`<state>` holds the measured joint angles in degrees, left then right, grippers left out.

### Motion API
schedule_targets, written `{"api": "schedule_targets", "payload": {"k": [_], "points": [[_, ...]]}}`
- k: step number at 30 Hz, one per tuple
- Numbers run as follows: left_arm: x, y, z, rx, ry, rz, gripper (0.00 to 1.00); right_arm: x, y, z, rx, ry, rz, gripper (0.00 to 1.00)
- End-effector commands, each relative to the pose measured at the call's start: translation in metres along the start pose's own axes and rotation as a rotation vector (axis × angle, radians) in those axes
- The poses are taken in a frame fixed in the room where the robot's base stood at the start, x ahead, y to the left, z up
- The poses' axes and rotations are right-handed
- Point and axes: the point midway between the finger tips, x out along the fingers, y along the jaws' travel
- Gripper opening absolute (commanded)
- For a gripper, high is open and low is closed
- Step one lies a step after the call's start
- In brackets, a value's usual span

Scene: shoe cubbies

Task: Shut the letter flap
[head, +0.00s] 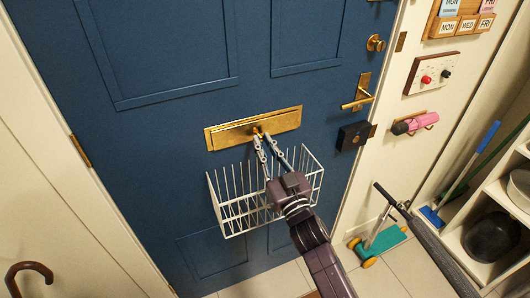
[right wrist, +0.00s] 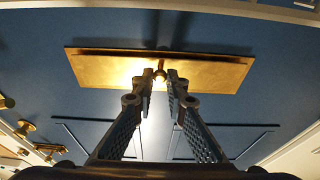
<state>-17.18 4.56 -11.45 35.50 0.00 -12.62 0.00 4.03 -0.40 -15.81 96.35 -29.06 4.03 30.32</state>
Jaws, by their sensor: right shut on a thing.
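The brass letter flap (head: 235,133) is set in a brass plate on the blue door, above a white wire basket. It also shows in the right wrist view (right wrist: 105,70), with a dark strip along its upper edge there; I cannot tell exactly how far it stands from the plate. My right gripper (head: 262,138) reaches up over the basket to the flap's middle. In the right wrist view, the fingertips (right wrist: 160,75) are shut on the small round flap knob (right wrist: 159,74), one on each side. My left gripper is not in view.
The white wire basket (head: 228,212) hangs on the door just below, close to my right arm. A brass lever handle (head: 357,100) and black lock box (head: 352,136) are to the right. A teal scooter (head: 380,240) stands on the floor, beside shelves.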

Motion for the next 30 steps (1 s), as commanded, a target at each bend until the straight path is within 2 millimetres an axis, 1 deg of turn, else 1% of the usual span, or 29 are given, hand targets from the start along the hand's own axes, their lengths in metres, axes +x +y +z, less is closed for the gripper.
{"api": "schedule_targets", "payload": {"k": [10,11,12,15,22,25,28,30], "points": [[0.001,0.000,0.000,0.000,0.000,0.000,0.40,0.001,-0.001,-0.002,-0.001,0.007,-0.001,0.00],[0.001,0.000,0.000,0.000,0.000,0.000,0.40,0.001,-0.001,-0.002,-0.001,0.007,-0.001,0.16],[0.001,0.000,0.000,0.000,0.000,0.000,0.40,0.001,-0.001,-0.002,-0.001,0.007,-0.001,0.20],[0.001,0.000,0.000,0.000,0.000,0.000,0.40,0.001,0.000,-0.002,-0.001,0.005,-0.001,0.30],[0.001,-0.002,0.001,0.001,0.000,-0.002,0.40,0.000,0.000,-0.001,0.000,0.004,0.000,0.30],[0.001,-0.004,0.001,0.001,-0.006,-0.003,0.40,-0.003,0.000,0.000,-0.001,0.003,0.000,0.30],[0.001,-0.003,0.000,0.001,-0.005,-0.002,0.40,-0.014,0.000,0.001,0.000,0.001,0.000,0.30],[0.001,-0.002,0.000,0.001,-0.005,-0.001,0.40,-0.026,0.000,0.001,0.002,0.000,0.000,0.30]]}}
